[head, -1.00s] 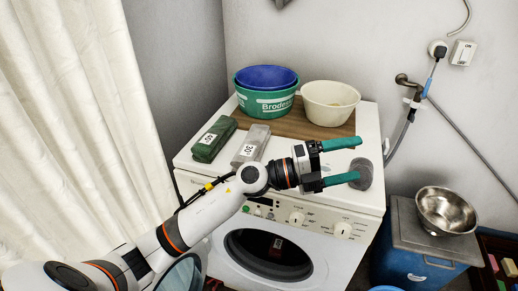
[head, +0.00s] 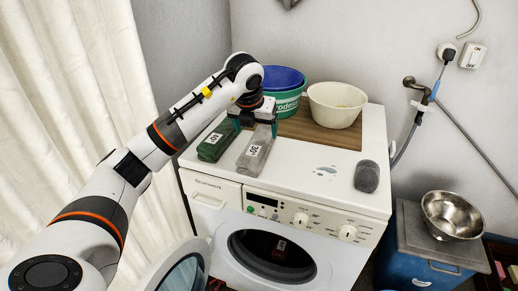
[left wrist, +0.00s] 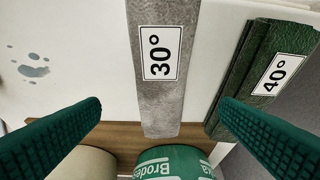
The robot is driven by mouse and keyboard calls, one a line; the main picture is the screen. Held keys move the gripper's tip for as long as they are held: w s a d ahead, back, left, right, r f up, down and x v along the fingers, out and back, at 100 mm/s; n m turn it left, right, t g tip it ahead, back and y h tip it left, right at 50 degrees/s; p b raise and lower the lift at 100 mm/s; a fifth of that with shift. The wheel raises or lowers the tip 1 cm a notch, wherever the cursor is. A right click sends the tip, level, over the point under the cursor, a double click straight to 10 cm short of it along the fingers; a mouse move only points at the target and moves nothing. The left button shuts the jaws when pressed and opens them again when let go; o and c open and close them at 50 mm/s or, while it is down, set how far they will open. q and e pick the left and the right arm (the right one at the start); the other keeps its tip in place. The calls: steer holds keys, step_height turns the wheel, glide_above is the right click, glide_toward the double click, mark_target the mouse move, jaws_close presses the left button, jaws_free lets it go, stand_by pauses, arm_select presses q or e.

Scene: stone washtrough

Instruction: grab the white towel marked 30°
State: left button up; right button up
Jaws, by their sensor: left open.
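The folded towel marked 30° (head: 250,158) looks light grey rather than white. It lies on top of the washing machine, and its label faces up. It also shows in the left wrist view (left wrist: 162,105), between my two fingers. My left gripper (head: 255,122) is open and points down over the towel's far end. In the left wrist view its teal fingers (left wrist: 160,103) stand apart on either side, with nothing held between them. A green folded towel marked 40° (head: 217,140) lies just left of the grey one; the right finger overlaps its edge in the left wrist view.
Behind the towels, a green tub with a blue basin (head: 284,80) and a cream bowl (head: 336,110) stand on a wooden board (head: 300,130). A dark grey lump (head: 367,177) lies at the right of the washing machine (head: 300,180). The top between is clear except a small wet patch.

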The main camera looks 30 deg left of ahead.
mark_target(258, 143)
arm_select(q)
steer(key=x, duration=0.3)
steer(key=shift+f, duration=0.1)
steer(key=shift+x, duration=2.7)
steer(key=shift+s, duration=0.15)
steer(key=c, duration=1.2)
steer(key=shift+o, duration=0.2)
